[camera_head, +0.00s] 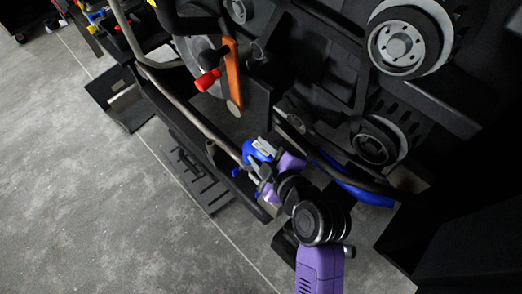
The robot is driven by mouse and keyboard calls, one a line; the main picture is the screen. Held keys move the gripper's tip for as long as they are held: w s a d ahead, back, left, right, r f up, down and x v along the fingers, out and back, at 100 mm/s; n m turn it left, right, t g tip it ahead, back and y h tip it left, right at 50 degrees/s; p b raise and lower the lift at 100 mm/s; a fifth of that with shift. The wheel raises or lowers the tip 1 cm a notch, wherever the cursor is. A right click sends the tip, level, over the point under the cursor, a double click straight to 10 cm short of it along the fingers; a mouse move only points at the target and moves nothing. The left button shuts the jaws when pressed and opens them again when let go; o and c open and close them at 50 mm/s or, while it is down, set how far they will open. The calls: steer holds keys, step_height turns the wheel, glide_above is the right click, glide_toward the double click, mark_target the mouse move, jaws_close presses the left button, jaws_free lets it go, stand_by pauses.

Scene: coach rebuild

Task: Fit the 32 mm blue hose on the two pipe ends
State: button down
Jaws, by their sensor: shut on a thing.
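My gripper (268,176), with purple parts at its end, is at the middle of the view, low beside the engine. It is shut on a short blue piece (258,150), which looks like the blue hose. A thin grey metal pipe (190,112) runs down from the upper left and ends close to this blue piece. I cannot tell whether the pipe end is inside the blue piece or only beside it. A second pipe end is not clearly visible. A longer curved blue hose (368,194) lies to the right, partly behind a black pipe.
Engine pulleys (402,42) and black housings fill the upper right. An orange lever (232,72) and a red knob (208,80) stand above my gripper. A slotted black plate (196,172) lies left of it. Open grey floor (80,190) is at left.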

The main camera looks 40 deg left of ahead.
steer(key=shift+f+b, duration=0.45)
steer(key=shift+f, duration=0.05)
steer(key=shift+c, duration=2)
jaws_free()
steer(key=p+v, duration=0.2)
steer(key=v, duration=0.6)
steer(key=shift+p, duration=0.4)
steer(key=shift+d, duration=0.15)
steer(key=v, duration=0.7)
steer(key=shift+d+r, duration=0.2)
steer(key=shift+d, duration=0.05)
